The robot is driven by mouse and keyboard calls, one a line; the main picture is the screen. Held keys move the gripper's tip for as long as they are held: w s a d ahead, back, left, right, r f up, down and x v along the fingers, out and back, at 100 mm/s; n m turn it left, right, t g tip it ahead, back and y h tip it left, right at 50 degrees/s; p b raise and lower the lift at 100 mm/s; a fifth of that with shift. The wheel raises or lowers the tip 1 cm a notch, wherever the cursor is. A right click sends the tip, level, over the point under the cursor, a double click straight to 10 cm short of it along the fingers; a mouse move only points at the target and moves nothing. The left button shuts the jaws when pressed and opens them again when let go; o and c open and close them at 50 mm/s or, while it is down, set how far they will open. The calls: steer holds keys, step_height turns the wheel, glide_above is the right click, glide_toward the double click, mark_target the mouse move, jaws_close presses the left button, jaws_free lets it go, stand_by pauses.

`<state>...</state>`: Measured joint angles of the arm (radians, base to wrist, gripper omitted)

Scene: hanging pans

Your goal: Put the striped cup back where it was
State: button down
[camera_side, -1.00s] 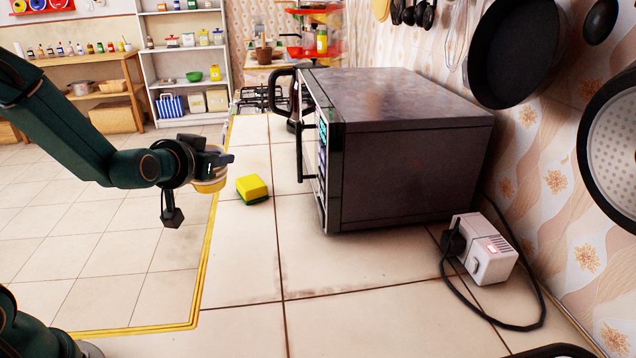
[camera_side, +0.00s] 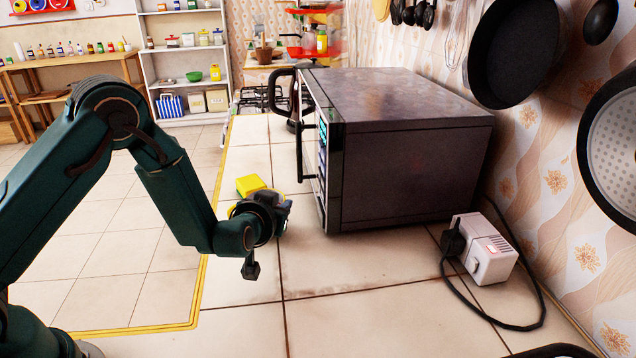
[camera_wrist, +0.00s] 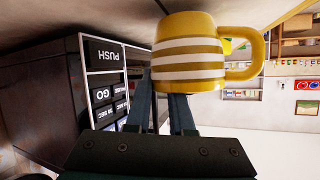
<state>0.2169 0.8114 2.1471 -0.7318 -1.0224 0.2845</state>
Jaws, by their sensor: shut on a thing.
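The striped cup (camera_wrist: 188,52) is yellow with white bands and shows large in the wrist view, its handle to the right. My gripper (camera_wrist: 168,98) is shut on the cup. In the side view my gripper (camera_side: 280,212) is over the tiled counter, in front of the microwave's door side and close to the yellow sponge. The cup is almost wholly hidden behind my gripper there, so I cannot tell whether it touches the counter. The wrist picture is upside down, with the counter at the top.
The dark microwave (camera_side: 410,170) stands just right of my gripper, its door handle (camera_side: 304,150) sticking out. A yellow and green sponge (camera_side: 250,185) lies just behind my gripper. A white power box (camera_side: 482,250) with a cable is at right. The front counter tiles are clear.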

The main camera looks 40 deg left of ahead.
steer(key=shift+f, duration=0.35)
steer(key=c, duration=0.8)
jaws_free()
steer(key=shift+f, duration=0.1)
steer(key=shift+o, duration=0.2)
